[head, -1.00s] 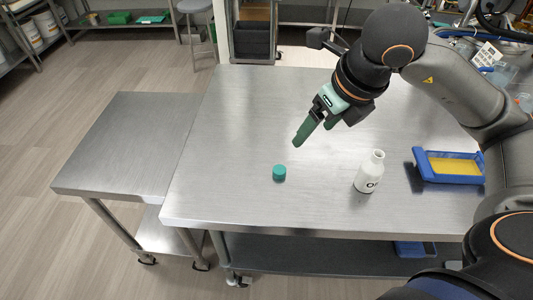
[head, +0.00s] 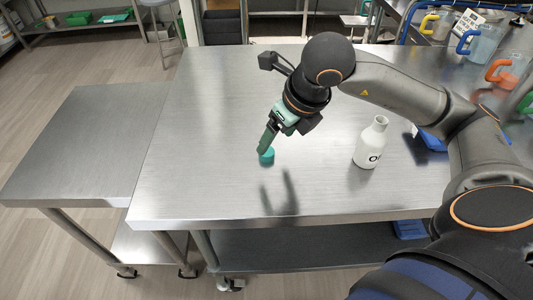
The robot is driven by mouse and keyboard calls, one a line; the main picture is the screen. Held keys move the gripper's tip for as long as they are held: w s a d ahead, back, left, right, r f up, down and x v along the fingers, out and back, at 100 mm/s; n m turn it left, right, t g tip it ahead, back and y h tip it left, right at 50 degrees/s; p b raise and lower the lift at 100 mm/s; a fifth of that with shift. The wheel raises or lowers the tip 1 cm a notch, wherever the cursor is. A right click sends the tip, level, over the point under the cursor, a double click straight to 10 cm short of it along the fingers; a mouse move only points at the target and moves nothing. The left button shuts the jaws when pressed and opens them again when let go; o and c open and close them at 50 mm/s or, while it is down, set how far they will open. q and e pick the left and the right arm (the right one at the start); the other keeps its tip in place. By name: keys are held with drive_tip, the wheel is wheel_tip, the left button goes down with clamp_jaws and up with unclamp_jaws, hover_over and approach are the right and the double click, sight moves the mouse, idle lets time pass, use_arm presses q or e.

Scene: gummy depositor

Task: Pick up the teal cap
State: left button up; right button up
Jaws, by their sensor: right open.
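The teal cap (head: 267,158) is a small round piece standing on the steel table (head: 205,190), left of the bottle. My right gripper (head: 267,148) has green fingers that point down at the cap from above. The fingertips overlap the cap's upper left edge in the head view. The gripper is open, and I cannot tell whether a finger touches the cap. My left gripper is not in view.
A white open-necked bottle (head: 370,145) with dark lettering stands to the right. My right arm hides most of a blue tray (head: 432,140). A lower steel table (head: 85,145) adjoins on the left. The table's left and front areas are clear.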

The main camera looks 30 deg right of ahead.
sight(269, 153)
drive_tip(key=shift+x, duration=3.05)
drive_tip(key=shift+a, duration=0.1)
clamp_jaws()
